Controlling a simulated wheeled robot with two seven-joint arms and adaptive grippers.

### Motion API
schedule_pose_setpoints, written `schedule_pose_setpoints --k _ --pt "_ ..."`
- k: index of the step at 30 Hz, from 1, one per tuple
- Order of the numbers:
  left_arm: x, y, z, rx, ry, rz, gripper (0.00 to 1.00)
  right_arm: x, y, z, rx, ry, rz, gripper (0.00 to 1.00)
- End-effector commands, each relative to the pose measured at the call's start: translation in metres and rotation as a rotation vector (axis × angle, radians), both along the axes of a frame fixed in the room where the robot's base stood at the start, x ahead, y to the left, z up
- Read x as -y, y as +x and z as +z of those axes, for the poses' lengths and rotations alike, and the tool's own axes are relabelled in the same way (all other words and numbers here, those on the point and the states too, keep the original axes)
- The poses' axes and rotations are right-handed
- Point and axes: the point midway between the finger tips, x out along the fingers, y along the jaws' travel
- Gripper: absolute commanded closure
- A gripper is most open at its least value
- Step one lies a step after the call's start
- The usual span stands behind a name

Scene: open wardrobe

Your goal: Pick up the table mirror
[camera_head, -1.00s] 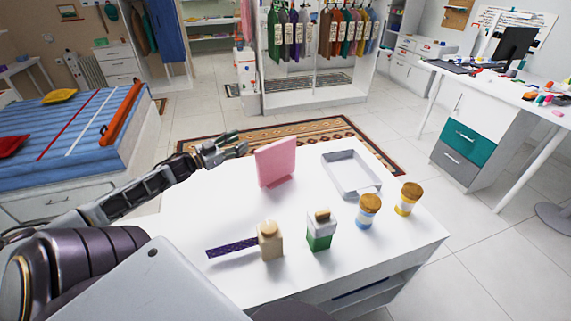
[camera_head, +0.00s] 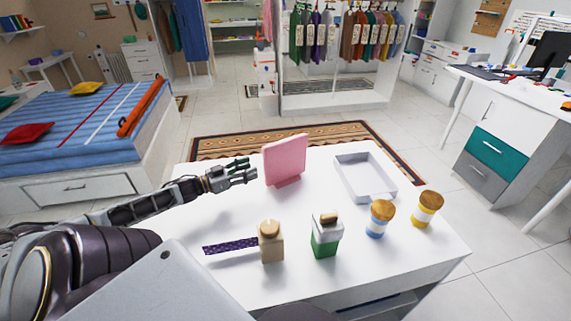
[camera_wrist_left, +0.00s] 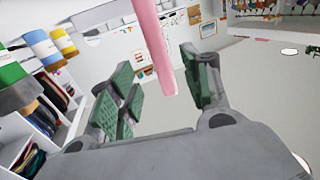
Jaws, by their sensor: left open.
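The pink table mirror (camera_head: 285,159) stands upright on its base on the white table (camera_head: 210,215), toward the back edge. My left gripper (camera_head: 243,171) is open, just left of the mirror, with its fingers pointing at the mirror's left side. In the left wrist view, the pink mirror (camera_wrist_left: 153,45) shows edge-on as a narrow strip ahead, between the green-padded fingers of the open left gripper (camera_wrist_left: 160,88). I see no clear contact between fingers and mirror. My right gripper is not in view.
On the table are a white tray (camera_head: 339,180), a beige bottle (camera_head: 271,245), a green-and-white bottle (camera_head: 325,240), a blue-labelled jar (camera_head: 376,227), a yellow-labelled jar (camera_head: 427,209) and a dark purple patterned strip (camera_head: 230,246). The tabletop left of the mirror is clear.

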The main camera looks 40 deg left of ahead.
Motion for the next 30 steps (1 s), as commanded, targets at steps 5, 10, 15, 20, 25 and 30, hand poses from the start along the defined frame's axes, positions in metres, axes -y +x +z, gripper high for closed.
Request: schedule_pose_setpoints --k 5,10,15,20,25,30 --pt "0.0 0.001 0.0 0.0 0.001 0.0 0.52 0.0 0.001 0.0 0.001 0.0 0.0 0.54" --pt "0.002 0.006 0.0 0.001 0.001 -0.001 0.52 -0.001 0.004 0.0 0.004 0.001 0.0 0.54" --pt "0.006 0.018 0.0 0.002 0.002 -0.001 0.52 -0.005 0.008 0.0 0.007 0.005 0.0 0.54" --pt "0.011 0.03 0.0 0.002 0.002 -0.001 0.52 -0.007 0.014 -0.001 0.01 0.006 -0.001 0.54" --pt "0.015 0.042 0.0 0.002 0.002 -0.001 0.52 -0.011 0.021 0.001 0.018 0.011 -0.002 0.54" --pt "0.019 0.054 0.0 0.001 0.001 0.0 0.52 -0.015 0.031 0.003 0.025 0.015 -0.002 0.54"
